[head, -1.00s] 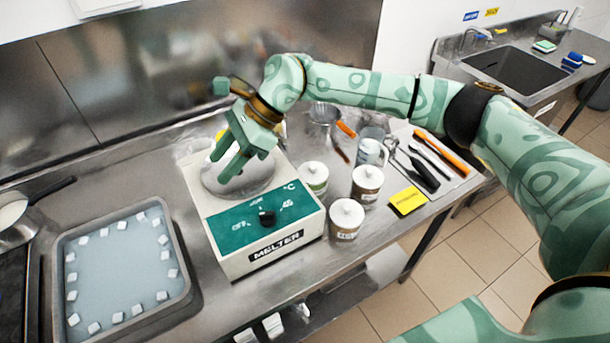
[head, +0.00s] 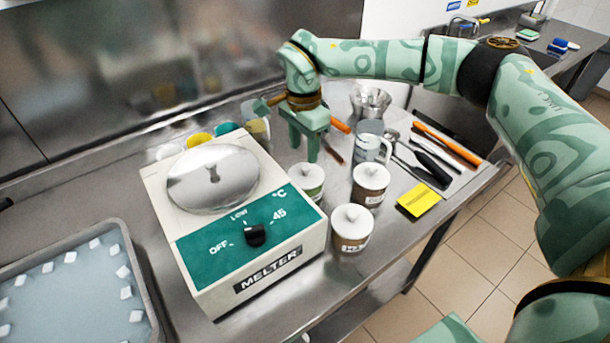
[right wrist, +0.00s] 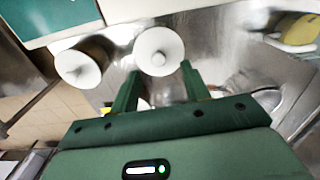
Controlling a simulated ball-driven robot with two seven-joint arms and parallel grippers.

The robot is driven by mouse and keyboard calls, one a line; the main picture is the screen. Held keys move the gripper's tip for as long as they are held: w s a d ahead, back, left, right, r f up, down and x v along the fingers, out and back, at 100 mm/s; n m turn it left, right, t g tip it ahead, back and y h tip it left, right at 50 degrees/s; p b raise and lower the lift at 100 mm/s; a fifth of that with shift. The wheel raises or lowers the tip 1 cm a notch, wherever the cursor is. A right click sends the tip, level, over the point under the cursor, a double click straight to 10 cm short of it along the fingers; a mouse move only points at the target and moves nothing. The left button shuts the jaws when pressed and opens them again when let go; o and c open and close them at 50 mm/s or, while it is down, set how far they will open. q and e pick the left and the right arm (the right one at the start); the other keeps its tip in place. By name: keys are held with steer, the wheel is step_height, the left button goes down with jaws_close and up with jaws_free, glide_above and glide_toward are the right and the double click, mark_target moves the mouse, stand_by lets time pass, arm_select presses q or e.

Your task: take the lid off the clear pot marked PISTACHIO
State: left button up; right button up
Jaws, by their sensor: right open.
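Three clear pots with white knobbed lids stand right of the melter in the head view. The one with green contents (head: 309,190) is nearest the back left; its label is too small to read, but its colour fits pistachio. Its white lid (head: 307,174) is on. My right gripper (head: 305,150) is open and empty, pointing down just above and behind this lid. In the right wrist view, a white lid (right wrist: 158,50) with a knob lies just beyond my open fingertips (right wrist: 160,70), apart from them. My left gripper is not in view.
Two brown-filled lidded pots (head: 369,196) (head: 351,241) stand close by on the right. The melter (head: 318,242) is at the left. A tray (head: 150,300) of white cubes is front left.

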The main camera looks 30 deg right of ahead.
mark_target(306, 167)
steer(key=f, duration=0.2)
steer(key=f+b, duration=0.1)
steer(key=f, duration=0.2)
steer(key=shift+s+d+f, duration=0.1)
steer(key=shift+d+f, duration=0.1)
steer(key=shift+f, duration=0.05)
steer(key=shift+r, duration=0.1)
jaws_close()
